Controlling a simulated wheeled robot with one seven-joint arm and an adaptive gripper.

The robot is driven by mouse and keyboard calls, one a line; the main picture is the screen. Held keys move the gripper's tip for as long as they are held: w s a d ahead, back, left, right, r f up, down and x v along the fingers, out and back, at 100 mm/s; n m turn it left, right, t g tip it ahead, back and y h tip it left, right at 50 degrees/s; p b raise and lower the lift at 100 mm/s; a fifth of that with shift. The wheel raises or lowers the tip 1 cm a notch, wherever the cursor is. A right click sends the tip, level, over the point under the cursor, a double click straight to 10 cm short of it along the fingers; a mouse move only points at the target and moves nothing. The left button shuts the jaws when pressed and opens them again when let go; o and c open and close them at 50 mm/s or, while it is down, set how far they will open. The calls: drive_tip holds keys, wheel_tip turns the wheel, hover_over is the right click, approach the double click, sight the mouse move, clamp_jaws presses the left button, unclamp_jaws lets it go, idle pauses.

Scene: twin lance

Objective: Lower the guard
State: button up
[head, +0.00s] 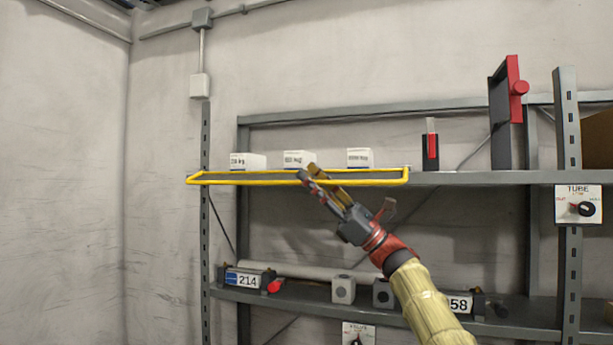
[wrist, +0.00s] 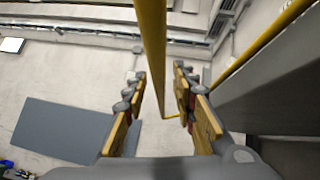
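The guard is a yellow bar frame (head: 250,183) lying roughly level along the front of the upper shelf in the head view. My gripper (head: 312,172) is at the guard's front bar, right of its middle, with its fingers pointing up and left. In the wrist view the guard's yellow bar (wrist: 152,45) runs between the two spread fingers of my gripper (wrist: 161,85). A gap shows between the fingers, and they do not look closed on the bar. Contact with the bar cannot be told. My fingers hide a short part of the guard in the head view.
Three white boxes (head: 300,160) stand on the upper shelf behind the guard. A red-and-black lever unit (head: 515,88) and a smaller red-fronted holder (head: 431,146) are to the right. The lower shelf (head: 315,293) holds labelled units and grey blocks. The left wall area is clear.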

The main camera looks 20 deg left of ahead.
drive_tip(key=s+v, duration=0.1)
drive_tip(key=v, duration=0.9)
drive_tip(key=shift+w+d, duration=0.2)
drive_tip(key=shift+w, duration=0.3)
drive_tip(key=shift+f, duration=0.1)
drive_tip(key=shift+c, duration=0.4)
